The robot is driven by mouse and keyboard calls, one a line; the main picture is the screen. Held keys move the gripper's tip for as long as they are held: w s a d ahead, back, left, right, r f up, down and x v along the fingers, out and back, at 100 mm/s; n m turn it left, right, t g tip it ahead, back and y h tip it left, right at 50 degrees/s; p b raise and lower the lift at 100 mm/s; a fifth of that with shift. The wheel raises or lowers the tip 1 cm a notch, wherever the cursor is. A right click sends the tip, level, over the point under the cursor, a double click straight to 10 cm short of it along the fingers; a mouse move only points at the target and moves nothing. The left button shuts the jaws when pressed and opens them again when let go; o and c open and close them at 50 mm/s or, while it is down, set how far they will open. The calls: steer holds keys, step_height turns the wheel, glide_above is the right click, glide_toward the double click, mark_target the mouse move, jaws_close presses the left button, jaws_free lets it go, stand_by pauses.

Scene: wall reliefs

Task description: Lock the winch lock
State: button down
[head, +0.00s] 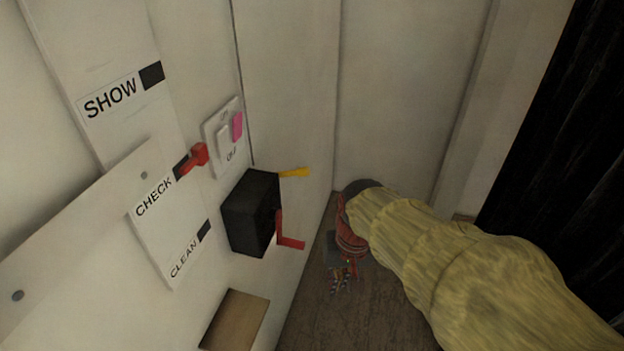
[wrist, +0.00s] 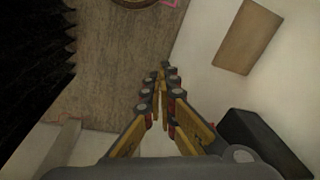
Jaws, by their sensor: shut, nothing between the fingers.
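A black box (head: 250,212) is fixed to the white wall, likely the winch. A yellow lever (head: 293,172) sticks out to the right from its top edge, and a red crank handle (head: 290,237) hangs from its front. My gripper (head: 341,284) is shut and empty, pointing down over the floor, to the right of the box and lower in the picture, apart from it. In the wrist view the closed fingers (wrist: 163,74) meet at mid-picture.
A sign plate (head: 168,215) reads CHECK and CLEAN, with a red slider knob (head: 194,159). A SHOW sign (head: 122,91) and a switch with a pink button (head: 238,126) are above. A brown block (head: 234,322) is below the box. A dark curtain (head: 560,150) hangs right.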

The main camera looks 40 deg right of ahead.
steer(key=w+d+f+m+t+y+p, duration=0.2)
steer(key=w+d+m+t+y+p, duration=0.25)
steer(key=m, duration=0.65)
steer(key=w+d+f+m+t+y+p, duration=0.1)
steer(key=w+d+m+t+y+p, duration=0.35)
steer(key=m, duration=0.65)
steer(key=w+d+r+m+t, duration=0.3)
steer(key=w+d+r+m, duration=0.1)
steer(key=d+r+m, duration=0.2)
steer(key=shift+w+d+h+b, duration=0.3)
steer(key=shift+w+b, duration=0.05)
steer(key=shift+b, duration=0.1)
steer(key=shift+f, duration=0.1)
